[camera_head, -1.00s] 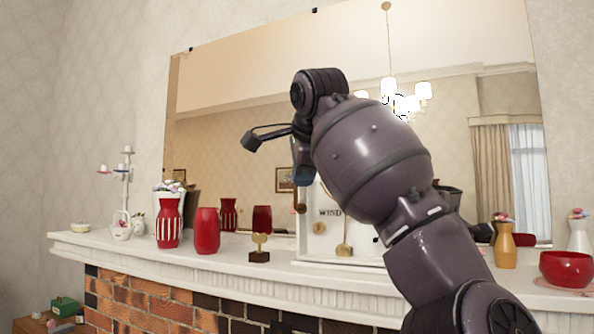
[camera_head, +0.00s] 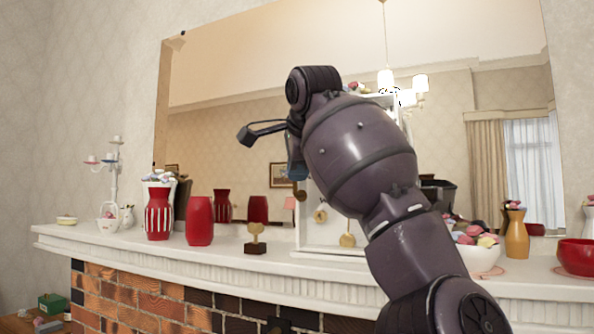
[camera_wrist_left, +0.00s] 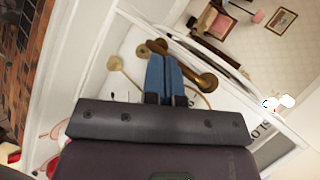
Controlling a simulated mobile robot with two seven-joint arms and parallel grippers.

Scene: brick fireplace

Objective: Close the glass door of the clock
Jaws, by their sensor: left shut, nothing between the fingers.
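The clock (camera_head: 322,247) is a white case on the mantel. My left arm hides most of it in the head view. Its gold pendulum (camera_head: 347,239) shows below the arm. My left gripper (camera_head: 297,168) is shut and empty, with blue fingertips at the clock's upper left. My right gripper is not in view.
A large mirror (camera_head: 230,120) stands behind the mantel (camera_head: 150,258). A gold trophy (camera_head: 255,240), red vase (camera_head: 200,222) and striped vase (camera_head: 158,215) stand left of the clock. A bowl of coloured balls (camera_head: 478,258), yellow vase (camera_head: 516,235) and red bowl (camera_head: 577,257) stand right.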

